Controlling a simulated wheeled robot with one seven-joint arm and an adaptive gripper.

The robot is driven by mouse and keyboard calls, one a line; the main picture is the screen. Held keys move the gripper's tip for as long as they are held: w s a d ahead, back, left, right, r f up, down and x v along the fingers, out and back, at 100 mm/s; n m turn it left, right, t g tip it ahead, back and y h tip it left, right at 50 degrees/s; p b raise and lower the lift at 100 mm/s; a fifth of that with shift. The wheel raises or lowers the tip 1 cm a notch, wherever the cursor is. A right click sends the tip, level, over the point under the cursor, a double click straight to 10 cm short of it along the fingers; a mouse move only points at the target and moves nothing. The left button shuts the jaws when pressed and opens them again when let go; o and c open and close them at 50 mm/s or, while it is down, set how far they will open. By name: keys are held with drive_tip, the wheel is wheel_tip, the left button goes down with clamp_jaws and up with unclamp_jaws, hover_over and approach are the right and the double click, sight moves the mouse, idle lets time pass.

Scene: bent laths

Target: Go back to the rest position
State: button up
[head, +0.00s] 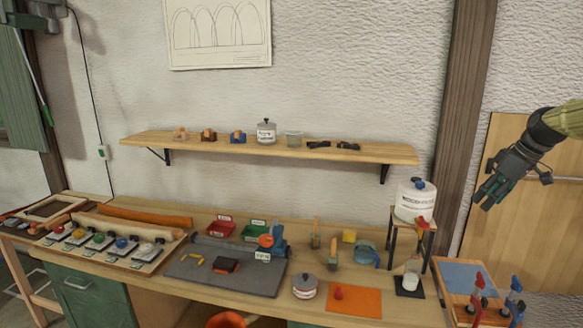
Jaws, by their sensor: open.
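My gripper (487,194) is in the head view at the right, at the end of my arm, which comes in from the right edge. It is open, with nothing seen between its fingers. It hangs in the air in front of a light wooden panel (520,240), to the right of the dark wooden post. It is apart from the workbench (200,218) and the things on it.
The workbench holds a grey mat (190,270), an orange mat (352,302), small bins and jars. A white canister (415,203) stands on a raised stand. Red and blue clamps (478,295) stand at the right. A wall shelf (380,152) juts out above.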

drive_tip(key=a+b+x, duration=0.1)
drive_tip(key=a+x, duration=0.1)
drive_tip(key=x, duration=1)
drive_tip(key=s+a+f+m+g+b, duration=0.1)
drive_tip(key=s+a+f, duration=0.3)
drive_tip(key=f, duration=0.6)
drive_tip(key=s+a+f+m+b, duration=0.1)
drive_tip(key=s+a+f+b, duration=0.1)
drive_tip(key=a+f, duration=0.6)
drive_tip(key=s+a+f+m+g+b, duration=0.1)
drive_tip(key=s+a+f, duration=0.15)
drive_tip(key=f, duration=0.95)
drive_tip(key=s+a+f+m+g+h+b, duration=0.15)
drive_tip(key=s+a+f, duration=0.25)
drive_tip(key=s+f, duration=0.6)
drive_tip(key=s+a+f+m+t+b, duration=0.15)
drive_tip(key=s+a+f, duration=0.25)
drive_tip(key=s+f, duration=0.6)
drive_tip(key=s+a+f+g+b, duration=0.1)
drive_tip(key=s+f, duration=0.3)
drive_tip(key=s, duration=0.7)
drive_tip(key=s+a+f+g+b, duration=0.1)
drive_tip(key=s+f, duration=0.3)
drive_tip(key=s, duration=0.8)
drive_tip(key=shift+a+f+m+h+b, duration=0.2)
drive_tip(key=shift+a+m+h+b, duration=0.25)
drive_tip(key=shift+a+b, duration=0.4)
